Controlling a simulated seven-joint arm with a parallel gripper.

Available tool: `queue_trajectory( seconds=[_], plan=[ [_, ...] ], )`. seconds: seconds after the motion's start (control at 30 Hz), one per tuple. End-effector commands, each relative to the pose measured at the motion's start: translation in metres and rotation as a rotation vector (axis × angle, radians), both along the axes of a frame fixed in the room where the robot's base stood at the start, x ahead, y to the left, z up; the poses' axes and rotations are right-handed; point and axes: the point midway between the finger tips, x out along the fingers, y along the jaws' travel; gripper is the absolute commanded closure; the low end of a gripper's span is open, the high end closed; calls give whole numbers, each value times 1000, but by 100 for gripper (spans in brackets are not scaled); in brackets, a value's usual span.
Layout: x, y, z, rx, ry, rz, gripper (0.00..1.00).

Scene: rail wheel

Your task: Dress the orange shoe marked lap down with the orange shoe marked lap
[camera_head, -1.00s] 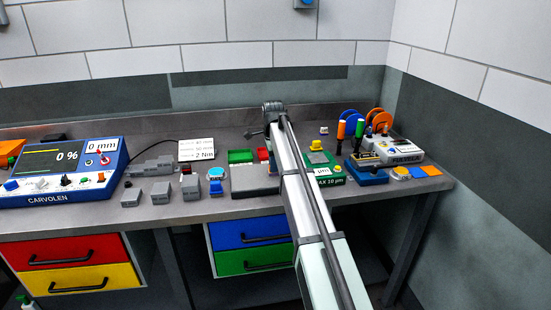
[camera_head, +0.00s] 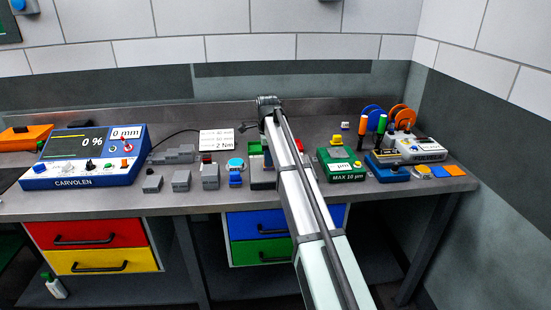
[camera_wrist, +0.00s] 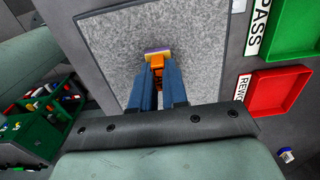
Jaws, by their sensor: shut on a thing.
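In the wrist view, the orange shoe (camera_wrist: 157,61) is between the tips of my gripper (camera_wrist: 158,72), whose blue fingers are shut on it. A pale strip with a purple edge shows at the shoe's far end. No lap mark is readable. The shoe is over the rough grey plate (camera_wrist: 110,50); I cannot tell whether it touches. In the head view, my arm covers most of that area, and the shoe is not distinguishable there. The plate's dark block (camera_head: 263,178) shows just left of the arm.
A red tray (camera_wrist: 280,92) and a green PASS tray (camera_wrist: 292,28) lie right of the plate in the wrist view. In the head view, a blue console (camera_head: 85,155) and grey blocks (camera_head: 181,181) stand left. A green MAX 10 µm gauge base (camera_head: 343,165) stands right of my arm.

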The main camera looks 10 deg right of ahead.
Motion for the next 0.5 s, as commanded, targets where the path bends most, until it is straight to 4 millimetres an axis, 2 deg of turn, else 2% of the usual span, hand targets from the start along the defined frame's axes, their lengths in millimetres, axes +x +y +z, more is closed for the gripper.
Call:
queue_trajectory(
  seconds=[0.03,0.5],
  plan=[
    [0,2,0,0,0,0,100],
    [0,-44,0,0,0,-2,100]
  ],
)
